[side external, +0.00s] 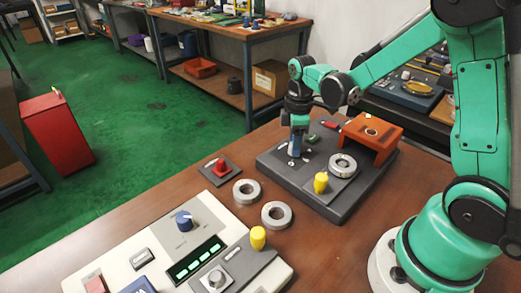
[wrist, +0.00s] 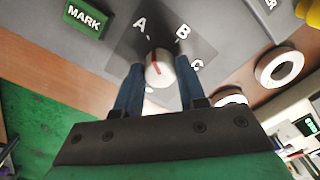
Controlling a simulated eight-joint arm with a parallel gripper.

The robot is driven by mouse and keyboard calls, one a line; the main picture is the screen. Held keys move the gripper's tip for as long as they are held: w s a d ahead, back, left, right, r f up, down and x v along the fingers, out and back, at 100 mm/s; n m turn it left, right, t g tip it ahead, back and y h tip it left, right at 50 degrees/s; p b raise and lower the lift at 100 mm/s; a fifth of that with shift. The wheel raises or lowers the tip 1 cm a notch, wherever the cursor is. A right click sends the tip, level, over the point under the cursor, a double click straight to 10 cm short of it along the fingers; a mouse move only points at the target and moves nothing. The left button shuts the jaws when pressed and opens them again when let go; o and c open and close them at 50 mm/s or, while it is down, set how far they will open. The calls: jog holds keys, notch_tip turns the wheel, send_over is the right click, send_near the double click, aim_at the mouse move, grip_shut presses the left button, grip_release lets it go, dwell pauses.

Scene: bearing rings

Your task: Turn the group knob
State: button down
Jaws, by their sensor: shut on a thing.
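The group knob (wrist: 160,72) is a white round knob with a red pointer line, on a dark plate marked A, B and C in the wrist view. The pointer line runs toward the space between A and B. My gripper (wrist: 159,82) has its blue fingers on either side of the knob and is shut on it. In the side external view my gripper (side external: 296,148) reaches down onto the left part of the dark grey console (side external: 343,211). The knob is mostly hidden there by the fingers.
A green MARK button (wrist: 87,17) is beside the knob plate. The console also carries an orange bridge (side external: 378,133), a ring (side external: 343,162) and a yellow knob (side external: 320,183). Two loose rings (side external: 247,191) (side external: 276,214) and a red-knobbed box (side external: 221,169) lie on the table.

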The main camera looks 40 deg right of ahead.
jog(key=m, duration=1.2)
jog(key=shift+t, duration=0.3)
jog(key=m, duration=0.5)
jog(key=shift+s+m, duration=0.1)
jog(key=shift+m, duration=0.3)
jog(key=m, duration=0.5)
jog(key=shift+m, duration=0.3)
jog(key=c, duration=0.5)
grip_release()
